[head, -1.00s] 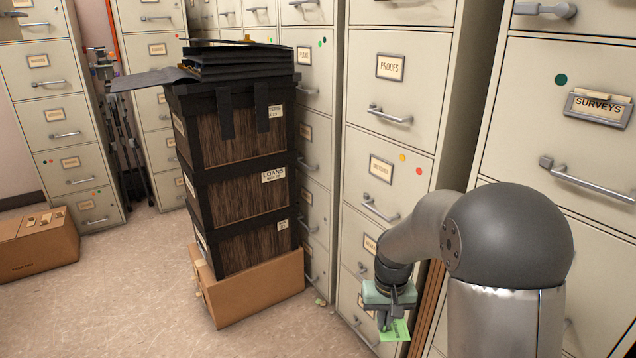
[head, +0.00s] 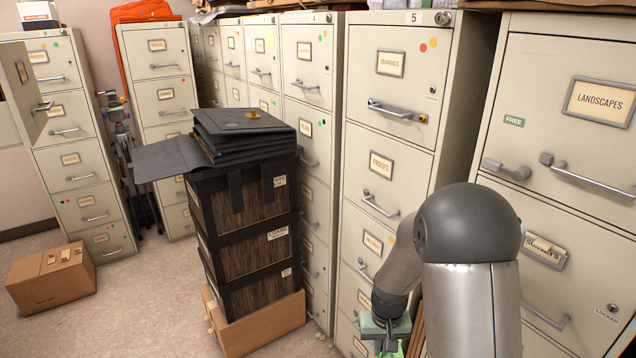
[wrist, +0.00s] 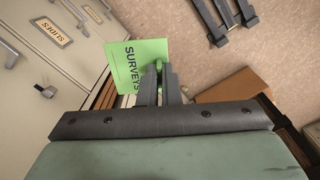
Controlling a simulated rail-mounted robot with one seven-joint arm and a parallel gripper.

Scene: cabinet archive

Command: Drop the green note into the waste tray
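The green note (wrist: 134,62) is a flat light-green sheet marked SURVEYS, seen in the wrist view. My gripper (wrist: 160,78) is shut on its right edge, and the note sticks out to the left of the fingers. In the head view my gripper (head: 387,346) is at the bottom edge, low beside the cabinet fronts. The fingertips are cut off there, and only a sliver of green shows. I cannot pick out a waste tray in either view.
Filing cabinets (head: 388,150) line the back and right. A stack of black-trimmed boxes (head: 250,250) stands on a cardboard base left of my arm, folders on top. Another cardboard box (head: 50,283) sits on the left floor. Floor between them is clear. Dark metal legs (wrist: 228,22) show in the wrist view.

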